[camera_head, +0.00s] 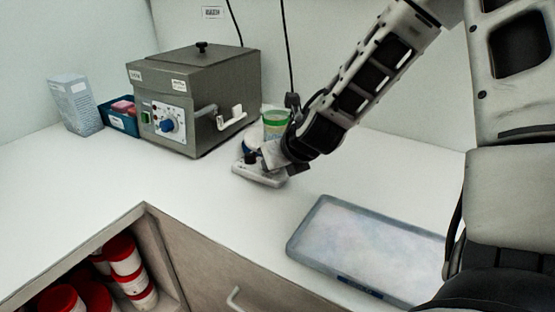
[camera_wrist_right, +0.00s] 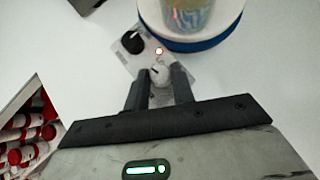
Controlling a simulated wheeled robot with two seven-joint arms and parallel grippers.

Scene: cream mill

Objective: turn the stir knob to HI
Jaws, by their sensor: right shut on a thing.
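A small stirrer (camera_head: 260,180) with a pale front panel stands on the counter. My right gripper (camera_wrist_right: 158,84) is shut on the grey knob, one finger at each side. In the head view my right gripper (camera_head: 270,163) covers most of the panel. The scale marks around the knob are too small to read. My left gripper is out of view.
A beaker with a green band (camera_head: 275,124) stands on the stirrer's round, blue-edged plate (camera_wrist_right: 205,42). A steel box (camera_head: 215,90) with a blue knob stands left. A shallow tray (camera_head: 370,250) lies front right. Red-lidded jars (camera_head: 122,250) sit in an open cabinet below. The left counter is clear.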

